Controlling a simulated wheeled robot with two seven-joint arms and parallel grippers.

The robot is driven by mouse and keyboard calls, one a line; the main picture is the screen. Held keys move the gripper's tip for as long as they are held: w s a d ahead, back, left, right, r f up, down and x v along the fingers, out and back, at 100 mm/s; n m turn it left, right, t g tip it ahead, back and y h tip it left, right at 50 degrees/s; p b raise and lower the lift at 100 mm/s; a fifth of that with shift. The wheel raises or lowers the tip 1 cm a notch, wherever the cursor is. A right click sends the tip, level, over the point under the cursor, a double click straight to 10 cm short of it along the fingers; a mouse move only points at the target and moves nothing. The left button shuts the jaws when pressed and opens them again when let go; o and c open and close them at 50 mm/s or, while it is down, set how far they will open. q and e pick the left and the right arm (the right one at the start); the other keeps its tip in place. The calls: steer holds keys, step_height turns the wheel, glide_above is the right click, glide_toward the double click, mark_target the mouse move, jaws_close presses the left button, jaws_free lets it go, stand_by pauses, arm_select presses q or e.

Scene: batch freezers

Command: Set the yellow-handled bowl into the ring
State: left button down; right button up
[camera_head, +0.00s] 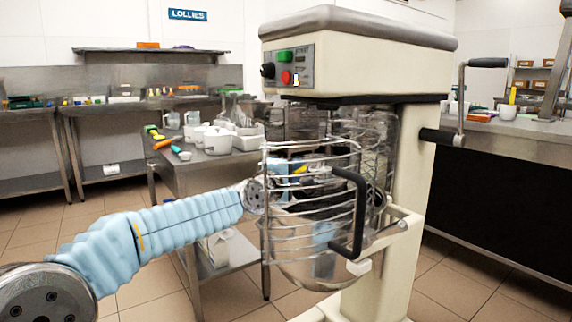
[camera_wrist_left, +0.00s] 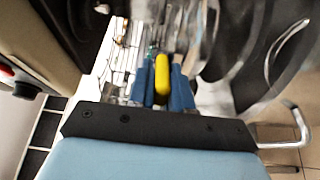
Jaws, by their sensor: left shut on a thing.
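The steel bowl (camera_head: 308,274) is at the mixer, its rounded lower part showing below the wire guard. Its yellow handle (camera_head: 300,169) shows through the guard wires. My left gripper (camera_head: 290,174) is beside the mixer, partly hidden by the wires. In the left wrist view the blue fingers of this gripper (camera_wrist_left: 162,75) are shut on the yellow handle (camera_wrist_left: 162,82). The cream ring (camera_head: 402,224) on the mixer column shows at the bowl's right side; most of it is hidden. I cannot tell whether the bowl rests in the ring. My right gripper is not in view.
The cream mixer (camera_head: 350,62) stands over the bowl. The wire guard (camera_head: 312,215) with a black handle (camera_head: 350,215) is close in front of my left gripper. A steel table with white pots (camera_head: 217,140) stands behind the arm. A dark-fronted counter (camera_head: 500,190) is at right.

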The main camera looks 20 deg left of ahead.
arm_select(q)
steer(key=shift+w+d+r+p, duration=0.2)
steer(key=shift+w+p, duration=0.1)
steer(key=shift+w, duration=0.1)
steer(key=shift+w+d+r+p, duration=0.15)
steer(key=shift+w+p, duration=0.15)
steer(key=shift+w, duration=0.1)
steer(key=f+b, duration=0.3)
steer(key=shift+w+d+f, duration=0.1)
steer(key=shift+w+f, duration=0.1)
steer(key=shift+f, duration=0.1)
step_height(320, 180, down, 4)
steer(key=b, duration=0.4)
steer(key=shift+r, duration=0.1)
steer(key=shift+s+b, duration=0.15)
steer(key=shift+b, duration=0.2)
steer(key=shift+f+b, duration=0.5)
steer(key=shift+b, duration=0.05)
steer(key=c, duration=1)
jaws_free()
steer(key=shift+o, duration=0.2)
steer(key=shift+f, duration=0.1)
